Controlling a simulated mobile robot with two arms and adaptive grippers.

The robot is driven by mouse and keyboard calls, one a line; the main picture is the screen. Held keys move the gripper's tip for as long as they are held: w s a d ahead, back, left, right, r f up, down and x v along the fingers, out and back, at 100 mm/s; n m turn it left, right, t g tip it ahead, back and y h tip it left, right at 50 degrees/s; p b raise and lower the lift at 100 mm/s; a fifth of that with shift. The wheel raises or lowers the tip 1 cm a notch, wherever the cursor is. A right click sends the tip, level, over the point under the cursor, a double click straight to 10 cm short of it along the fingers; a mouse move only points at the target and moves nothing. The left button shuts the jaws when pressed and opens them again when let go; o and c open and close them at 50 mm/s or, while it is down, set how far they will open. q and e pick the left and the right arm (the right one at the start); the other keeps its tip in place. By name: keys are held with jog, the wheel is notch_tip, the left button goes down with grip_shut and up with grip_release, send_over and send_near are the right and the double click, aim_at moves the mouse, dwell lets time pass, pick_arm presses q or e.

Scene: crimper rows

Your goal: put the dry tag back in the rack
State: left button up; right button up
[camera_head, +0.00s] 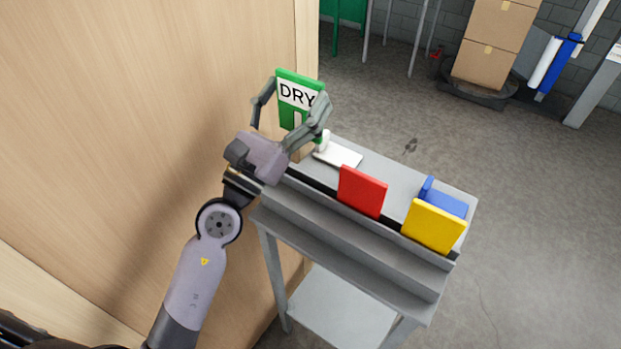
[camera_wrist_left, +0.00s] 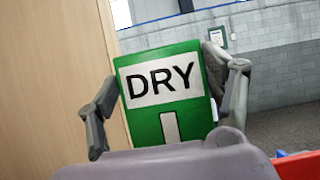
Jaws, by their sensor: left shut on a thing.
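The dry tag (camera_head: 298,93) is a green plate with a white label reading DRY. My left gripper (camera_head: 291,108) is shut on it, with one finger at each side edge, and holds it upright above the left end of the grey rack (camera_head: 350,222). The tag also shows in the left wrist view (camera_wrist_left: 166,92), between the fingers (camera_wrist_left: 164,105) and facing the camera. In the rack stand a red tag (camera_head: 362,191) and, further right, a yellow tag (camera_head: 433,226). My right gripper is not in view.
A white flat object (camera_head: 338,154) lies on the stand's top behind the rack, and a blue object (camera_head: 444,197) sits behind the yellow tag. A wooden panel (camera_head: 150,110) rises close on the left. Cardboard boxes (camera_head: 490,45) stand far back.

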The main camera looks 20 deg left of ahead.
pick_arm(q)
notch_tip(320, 180, down, 10)
jog(key=b, duration=0.4)
jog(key=shift+w+r, duration=0.1)
notch_tip(320, 180, down, 4)
jog(key=shift+f+b, duration=0.1)
jog(key=shift+b, duration=0.5)
jog(key=o, duration=1.3)
jog(key=shift+o, duration=0.6)
